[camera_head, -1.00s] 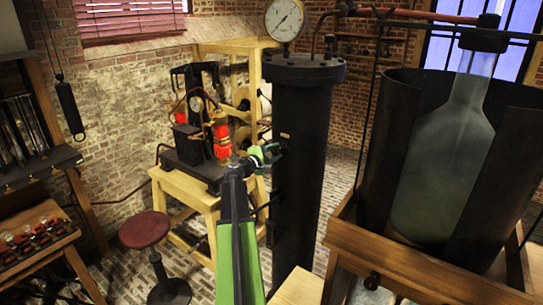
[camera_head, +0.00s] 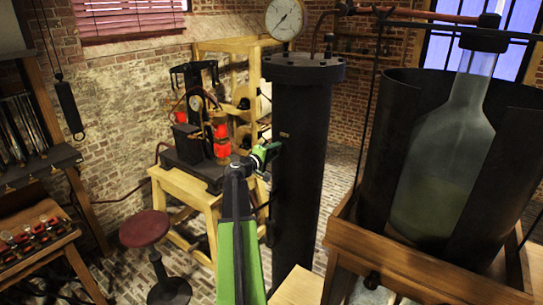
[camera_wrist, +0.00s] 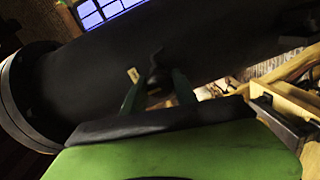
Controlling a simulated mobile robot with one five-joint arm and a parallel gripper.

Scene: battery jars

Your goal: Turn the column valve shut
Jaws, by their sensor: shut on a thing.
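The tall black column (camera_head: 300,180) stands right of centre in the head view, with a flanged top. It also crosses the wrist view on its side (camera_wrist: 90,75). The column valve (camera_wrist: 157,62) shows as a small dark lever or stem on the column's side, beside a small pale tag. My gripper (camera_head: 275,151) reaches the column's left side at about mid-height. In the wrist view its two dark green fingers (camera_wrist: 158,82) stand on either side of the valve and are shut on it. The valve's exact angle is hard to tell; the fingers partly hide it.
A pressure gauge (camera_head: 284,19) sits above the column. A large glass bottle (camera_head: 445,165) in a dark shield stands on a wooden stand (camera_head: 425,265) at the right. A wooden table (camera_head: 185,190) with apparatus and a red stool (camera_head: 144,229) stand left of my arm.

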